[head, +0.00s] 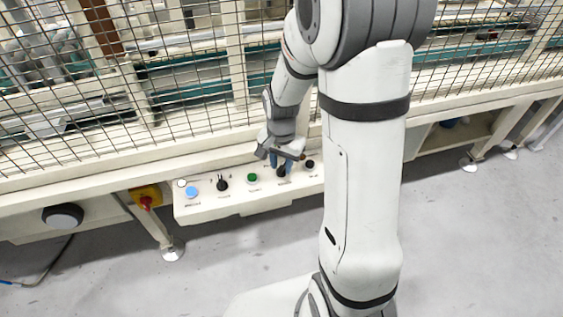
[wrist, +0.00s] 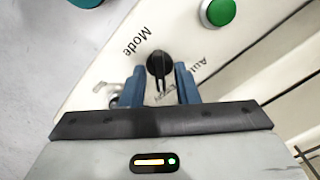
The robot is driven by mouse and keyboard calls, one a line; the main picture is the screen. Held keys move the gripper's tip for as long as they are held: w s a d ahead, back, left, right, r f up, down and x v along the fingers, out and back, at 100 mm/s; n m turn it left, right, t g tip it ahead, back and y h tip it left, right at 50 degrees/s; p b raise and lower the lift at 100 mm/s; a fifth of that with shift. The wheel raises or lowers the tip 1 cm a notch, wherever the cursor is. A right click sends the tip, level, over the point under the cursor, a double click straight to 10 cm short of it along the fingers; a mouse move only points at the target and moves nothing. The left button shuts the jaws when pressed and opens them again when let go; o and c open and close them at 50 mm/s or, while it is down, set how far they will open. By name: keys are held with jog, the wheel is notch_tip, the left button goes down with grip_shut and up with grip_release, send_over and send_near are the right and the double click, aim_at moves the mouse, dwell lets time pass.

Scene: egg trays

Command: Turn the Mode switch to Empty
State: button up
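The Mode switch is a black rotary knob (wrist: 158,64) on a cream control panel (head: 235,203). In the wrist view the printed word "Mode" is to its left and a partly hidden "Aut" label is to its right. Another label below it is mostly covered. My gripper (wrist: 160,86) has two blue fingers standing apart, one on each side of the knob's lower part. A gap shows between the fingers and the knob, so it looks open. In the head view my gripper (head: 280,158) is over the right part of the panel and partly hides the knob.
A green button (wrist: 219,11) is beside the Mode knob. The panel also carries a blue button (head: 191,192) and another black knob (head: 222,184). A red-and-yellow switch (head: 147,198) is left of the panel. A wire-mesh fence (head: 190,85) rises behind it.

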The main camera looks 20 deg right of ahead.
aim_at(281, 166)
jog(key=shift+o, duration=0.2)
jog(key=shift+r+p, duration=0.8)
jog(key=shift+r, duration=3.1)
jog(key=s+r+n+t+p, duration=0.1)
jog(key=s+r+n+p, duration=0.3)
jog(key=r, duration=0.7)
jog(key=s+r+n+t+p, duration=0.1)
jog(key=s+r+n+p, duration=0.3)
jog(key=s+r+p, duration=0.3)
jog(key=s+r, duration=0.3)
jog(key=shift+s+r+t+p, duration=0.3)
jog(key=shift+r+p, duration=0.05)
